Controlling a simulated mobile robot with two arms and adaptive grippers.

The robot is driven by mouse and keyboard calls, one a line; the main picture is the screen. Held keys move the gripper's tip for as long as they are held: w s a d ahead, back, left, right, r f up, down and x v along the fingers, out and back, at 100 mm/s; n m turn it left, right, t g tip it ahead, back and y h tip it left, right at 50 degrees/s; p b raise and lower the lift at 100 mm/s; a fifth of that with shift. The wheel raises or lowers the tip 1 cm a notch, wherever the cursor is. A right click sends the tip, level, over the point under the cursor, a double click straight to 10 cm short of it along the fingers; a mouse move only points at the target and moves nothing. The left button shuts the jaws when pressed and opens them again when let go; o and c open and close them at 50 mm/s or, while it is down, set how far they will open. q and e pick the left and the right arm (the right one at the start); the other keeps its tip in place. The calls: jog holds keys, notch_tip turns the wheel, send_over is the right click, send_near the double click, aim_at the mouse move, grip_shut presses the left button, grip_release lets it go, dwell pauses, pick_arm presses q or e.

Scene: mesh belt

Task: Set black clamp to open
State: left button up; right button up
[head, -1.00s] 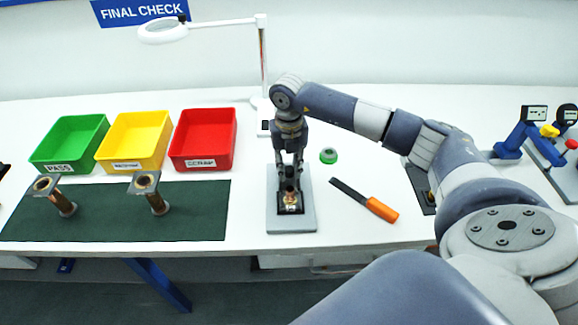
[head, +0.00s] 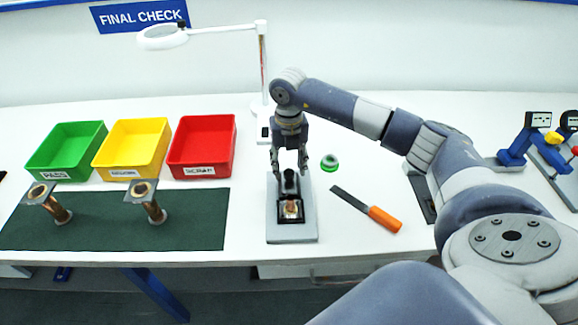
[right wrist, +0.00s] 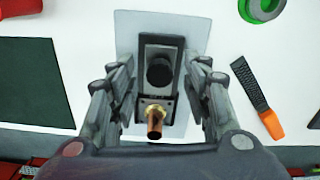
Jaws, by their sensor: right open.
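The black clamp (head: 290,182) stands on a grey base plate (head: 278,232), behind a copper fitting (head: 291,209) seated in a dark frame. In the right wrist view the clamp's round black top (right wrist: 160,72) points toward the camera, and the copper fitting (right wrist: 154,120) is below it. My right gripper (head: 289,170) is open, its fingers pointing down on either side of the clamp's top. In the right wrist view the open gripper (right wrist: 161,90) shows a clear gap on both sides of the clamp. My left gripper is in neither view.
A green ring (head: 329,162) and an orange-handled file (head: 384,219) lie right of the plate. Green (head: 50,172), yellow (head: 120,172) and red (head: 200,170) bins stand left. Two copper flanged parts stand on a dark green mat (head: 190,225). A magnifier lamp (head: 262,70) stands behind.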

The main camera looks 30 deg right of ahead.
aim_at(289, 170)
notch_tip(289, 170, up, 11)
jog(key=shift+d, duration=0.15)
jog(key=shift+w, duration=0.1)
dwell(0.5)
